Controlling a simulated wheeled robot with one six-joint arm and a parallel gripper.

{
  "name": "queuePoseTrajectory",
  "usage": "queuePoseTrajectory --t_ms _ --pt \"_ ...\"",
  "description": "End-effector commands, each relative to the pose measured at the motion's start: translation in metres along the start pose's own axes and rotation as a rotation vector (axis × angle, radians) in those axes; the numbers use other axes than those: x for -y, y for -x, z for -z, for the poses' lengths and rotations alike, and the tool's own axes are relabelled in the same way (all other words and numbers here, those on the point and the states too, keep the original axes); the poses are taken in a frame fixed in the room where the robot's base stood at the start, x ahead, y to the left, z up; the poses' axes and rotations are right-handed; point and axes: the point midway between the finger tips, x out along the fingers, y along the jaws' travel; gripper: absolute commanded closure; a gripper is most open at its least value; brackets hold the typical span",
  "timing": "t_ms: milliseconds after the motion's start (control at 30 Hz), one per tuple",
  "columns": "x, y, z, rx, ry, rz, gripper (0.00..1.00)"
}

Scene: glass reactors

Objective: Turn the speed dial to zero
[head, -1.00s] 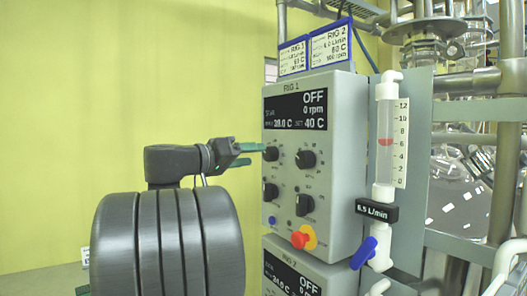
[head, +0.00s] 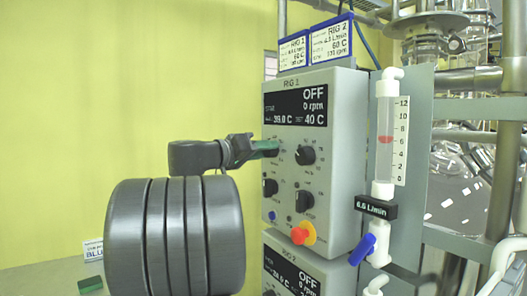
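The upper control box (head: 345,150) has a black display (head: 295,106) reading OFF, 0 rpm, about 39 C and SET 40 C. Below it are two rows of black dials. Their small labels are too blurred to show which is the speed dial. My gripper (head: 268,149), with green fingertips, reaches the upper-left dial from the left. The fingers mostly cover that dial, so its pointer and any grip on it are hidden. The upper-right dial (head: 306,155), lower-left dial (head: 269,187) and lower-right dial (head: 304,201) stand free of the gripper.
A red emergency button (head: 301,236) and a small blue button (head: 272,216) sit low on the box. A flow tube (head: 385,140) with a blue valve handle (head: 362,249) stands at right. A second control box (head: 290,270) is below. Two cards (head: 330,43) stand on top.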

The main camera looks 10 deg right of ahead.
Motion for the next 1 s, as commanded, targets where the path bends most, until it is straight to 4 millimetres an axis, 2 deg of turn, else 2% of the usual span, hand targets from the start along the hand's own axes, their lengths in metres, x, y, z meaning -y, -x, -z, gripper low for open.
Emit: queuePoseTrajectory --t_ms 267,467,1000 --pt "0.0003 0.0002 0.0000 0.002 0.039 0.002 0.86" --pt "0.0004 0.0002 0.0002 0.007 0.146 0.006 0.86" --pt "-0.0003 0.0002 0.0023 0.031 0.642 0.021 0.86"
